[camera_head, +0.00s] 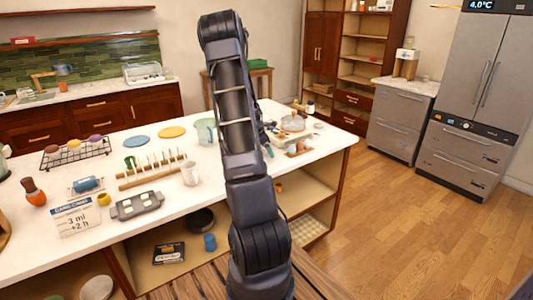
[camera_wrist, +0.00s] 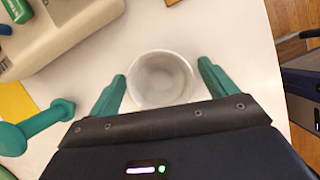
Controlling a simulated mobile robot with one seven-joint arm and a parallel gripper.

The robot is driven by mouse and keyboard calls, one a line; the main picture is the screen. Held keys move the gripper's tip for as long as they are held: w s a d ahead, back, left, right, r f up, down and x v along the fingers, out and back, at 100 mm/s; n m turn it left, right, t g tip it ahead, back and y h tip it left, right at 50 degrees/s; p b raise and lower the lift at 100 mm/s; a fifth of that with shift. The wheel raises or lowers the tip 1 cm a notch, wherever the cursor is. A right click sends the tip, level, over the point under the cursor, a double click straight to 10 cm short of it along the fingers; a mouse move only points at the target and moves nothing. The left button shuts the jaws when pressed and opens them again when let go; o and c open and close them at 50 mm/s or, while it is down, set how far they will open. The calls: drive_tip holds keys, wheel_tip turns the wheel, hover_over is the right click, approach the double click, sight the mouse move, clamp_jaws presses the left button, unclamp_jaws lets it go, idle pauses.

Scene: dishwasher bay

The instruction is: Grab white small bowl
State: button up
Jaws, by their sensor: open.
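A small white bowl (camera_wrist: 160,80), round and seen from above, stands on the white counter in the wrist view. My gripper (camera_wrist: 162,70) is open, with one green finger on the left of the bowl and one on the right. The bowl shows between the fingers, and nothing is clamped. I cannot tell how far the fingertips are above the counter. In the head view my arm covers this part, and I cannot make out the gripper or the bowl there.
A green dumbbell-shaped thing (camera_wrist: 35,127) lies left of my gripper in the wrist view. A cream container (camera_wrist: 65,35) stands at upper left. The white counter (camera_wrist: 225,30) is clear right of the bowl, up to its edge.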

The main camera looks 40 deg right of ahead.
drive_tip(key=shift+c, duration=0.4)
drive_tip(key=c, duration=0.9)
drive_tip(key=shift+r, duration=0.1)
